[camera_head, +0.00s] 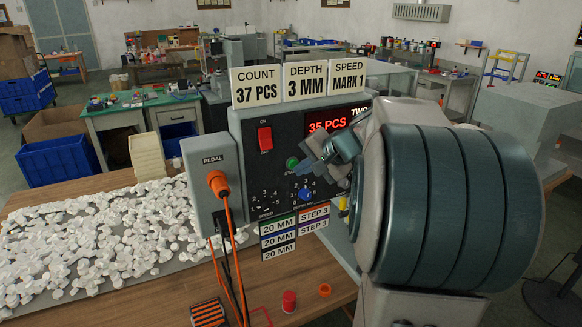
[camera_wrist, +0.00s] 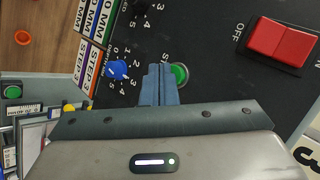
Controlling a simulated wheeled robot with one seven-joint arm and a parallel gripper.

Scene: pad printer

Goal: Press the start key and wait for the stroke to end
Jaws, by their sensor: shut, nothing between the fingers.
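The green start key (camera_head: 292,163) is on the dark front panel of the pad printer (camera_head: 250,150), left of my fingertips in the head view. In the wrist view the start key (camera_wrist: 180,75) shows just right of the fingertips, with its left edge close to them. My gripper (camera_head: 310,165) is shut and empty, its fingers pointing at the panel; it also shows in the wrist view (camera_wrist: 159,72). I cannot tell whether the fingertips touch the panel or key.
The red on/off switch (camera_head: 265,138) is above left of the key. A blue depth knob (camera_head: 306,194) and a black speed knob (camera_head: 264,197) sit below. Signs on top read count 37 PCS, depth 3 MM, speed MARK 1. The pedal box (camera_head: 212,158) has an orange cable.

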